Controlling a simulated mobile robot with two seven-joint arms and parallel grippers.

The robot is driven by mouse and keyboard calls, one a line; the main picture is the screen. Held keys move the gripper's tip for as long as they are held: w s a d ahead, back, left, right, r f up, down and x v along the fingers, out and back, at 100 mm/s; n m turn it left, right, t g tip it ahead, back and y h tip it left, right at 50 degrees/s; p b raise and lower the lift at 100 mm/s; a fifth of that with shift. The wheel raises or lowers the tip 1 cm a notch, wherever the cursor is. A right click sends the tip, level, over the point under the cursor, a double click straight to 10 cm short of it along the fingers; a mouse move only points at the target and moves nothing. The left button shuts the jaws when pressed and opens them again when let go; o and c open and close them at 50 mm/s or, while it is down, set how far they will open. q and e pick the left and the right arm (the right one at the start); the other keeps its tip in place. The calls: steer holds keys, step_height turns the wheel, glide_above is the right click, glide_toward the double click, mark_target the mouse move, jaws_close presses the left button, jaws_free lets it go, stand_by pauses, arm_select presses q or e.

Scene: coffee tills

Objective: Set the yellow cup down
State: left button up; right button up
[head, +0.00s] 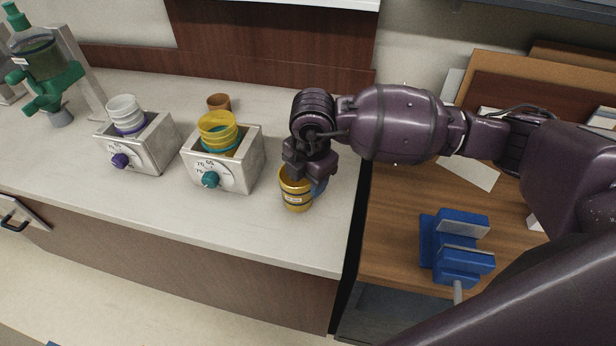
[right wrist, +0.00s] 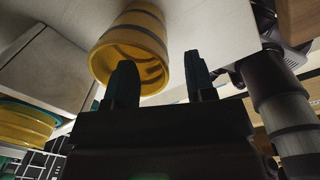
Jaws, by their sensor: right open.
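The yellow cup (head: 296,200), with dark bands and a pale label, stands on the pale counter near its right end. In the right wrist view the yellow cup (right wrist: 116,38) shows its open mouth, with the counter behind it. My right gripper (head: 310,185) is over the cup in the head view and hides part of its rim. In the right wrist view its two fingers (right wrist: 162,85) are spread apart; the left one overlaps the cup's mouth and the right one is clear of its side. Whether a finger touches the cup cannot be told. My left gripper is not in view.
Two grey boxes with dials, one with a teal knob (head: 210,180) and one with a purple knob (head: 119,160), hold stacked cups. A brown cup (head: 219,102) stands behind. A blue vise-like thing (head: 456,245) is on the wooden bench at right. The counter's front is clear.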

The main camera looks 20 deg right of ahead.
steer(key=shift+r+p, duration=1.6)
steer(key=shift+r, duration=0.75)
steer(key=shift+r+p, duration=1.1)
steer(key=shift+r, duration=0.55)
